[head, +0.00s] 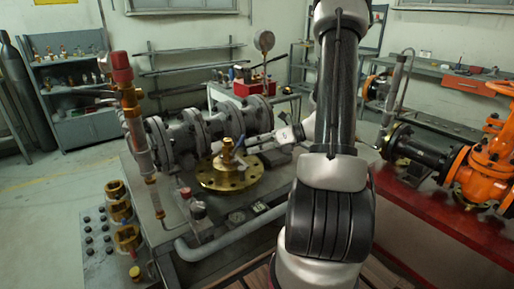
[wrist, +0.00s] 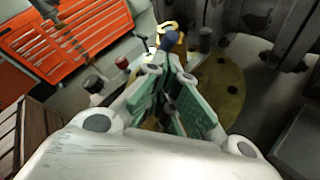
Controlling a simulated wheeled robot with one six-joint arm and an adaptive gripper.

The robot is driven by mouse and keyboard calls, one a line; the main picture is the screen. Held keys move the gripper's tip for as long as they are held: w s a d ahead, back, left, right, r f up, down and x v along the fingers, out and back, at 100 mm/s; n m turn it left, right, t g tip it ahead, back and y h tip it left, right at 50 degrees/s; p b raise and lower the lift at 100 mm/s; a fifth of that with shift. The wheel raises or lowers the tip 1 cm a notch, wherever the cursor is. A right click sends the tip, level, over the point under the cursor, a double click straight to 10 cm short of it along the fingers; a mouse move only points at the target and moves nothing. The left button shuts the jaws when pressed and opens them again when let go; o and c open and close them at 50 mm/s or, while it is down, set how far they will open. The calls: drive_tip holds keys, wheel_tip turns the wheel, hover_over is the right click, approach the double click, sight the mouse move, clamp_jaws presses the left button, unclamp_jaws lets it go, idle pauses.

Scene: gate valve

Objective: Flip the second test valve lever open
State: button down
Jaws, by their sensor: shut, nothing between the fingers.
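A brass valve fitting stands upright on a round brass flange (head: 215,183) on the grey bench. A small blue lever handle (head: 240,142) shows at the fitting's top. In the wrist view, the blue handle (wrist: 175,37) is just beyond my fingertips, with a yellow-brass part (wrist: 167,27) behind it. My gripper (head: 240,150) reaches in from the right at the fitting's height. In the wrist view, my gripper (wrist: 168,66) has green-padded fingers drawn together at the tips, with nothing held. I cannot tell whether the fingertips touch the handle.
Grey flanged pipework (head: 160,140) stands behind the brass flange. A red-capped vertical pipe (head: 122,75) rises at the left. Several brass fittings (head: 120,212) sit on the left panel. An orange valve (head: 485,165) stands at the right.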

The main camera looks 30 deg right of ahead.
drive_tip(key=shift+a+r+n+g+h, duration=0.3)
drive_tip(key=shift+r+n+h, duration=0.2)
drive_tip(key=shift+h, duration=0.2)
idle(0.4)
drive_tip(key=a+r+h, duration=0.1)
drive_tip(key=h, duration=0.1)
drive_tip(key=a+n+h, duration=0.1)
drive_tip(key=shift+r+n+g+h, duration=0.3)
drive_tip(key=shift+r+h, duration=0.05)
drive_tip(key=shift+h, duration=0.05)
drive_tip(key=shift+a, duration=0.2)
drive_tip(key=shift+a+r, duration=0.1)
drive_tip(key=shift+a, duration=0.05)
idle(0.5)
